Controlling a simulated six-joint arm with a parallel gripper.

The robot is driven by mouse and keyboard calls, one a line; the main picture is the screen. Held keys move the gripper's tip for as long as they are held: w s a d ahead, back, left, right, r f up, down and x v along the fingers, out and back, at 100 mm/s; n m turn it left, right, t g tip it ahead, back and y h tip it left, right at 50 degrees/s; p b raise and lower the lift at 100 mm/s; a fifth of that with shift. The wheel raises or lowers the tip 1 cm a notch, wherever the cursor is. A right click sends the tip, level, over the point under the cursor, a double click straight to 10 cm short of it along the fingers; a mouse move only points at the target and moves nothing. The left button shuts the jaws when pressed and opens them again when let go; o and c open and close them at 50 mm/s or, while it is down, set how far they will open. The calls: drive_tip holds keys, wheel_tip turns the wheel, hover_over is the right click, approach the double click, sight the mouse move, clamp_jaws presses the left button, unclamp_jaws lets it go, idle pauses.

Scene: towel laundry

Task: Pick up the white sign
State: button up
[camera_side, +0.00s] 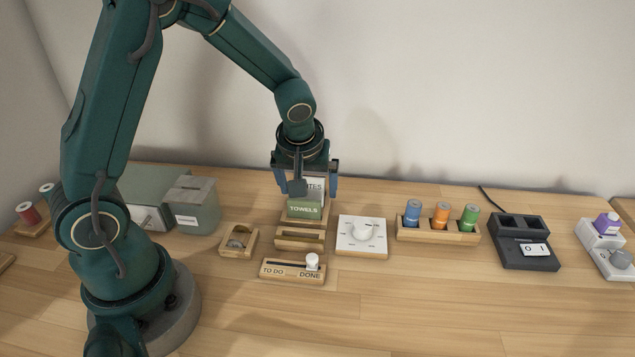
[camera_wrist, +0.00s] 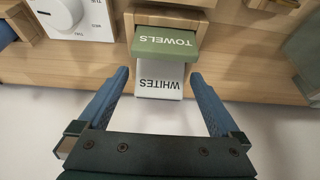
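The white sign (camera_wrist: 160,80), lettered "WHITES", stands right behind a green sign (camera_side: 304,210) lettered "TOWELS". In the side view only a strip of the white sign (camera_side: 316,185) shows above the green one; my gripper hides the rest. My gripper (camera_side: 306,185) hangs over the signs, pointing down. In the wrist view my gripper (camera_wrist: 167,75) is open, with one blue finger on each side of the white sign and a visible gap to it on both sides. The green sign (camera_wrist: 166,42) lies just beyond the fingertips.
Wooden slotted holders (camera_side: 299,238) stand in front of the signs. A white dial box (camera_side: 362,236) is close on the right, then a rack (camera_side: 438,236) of coloured cylinders. A grey-green box (camera_side: 192,205) stands to the left.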

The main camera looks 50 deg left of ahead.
drive_tip(key=c, duration=1.1)
drive_tip(key=shift+r, duration=0.1)
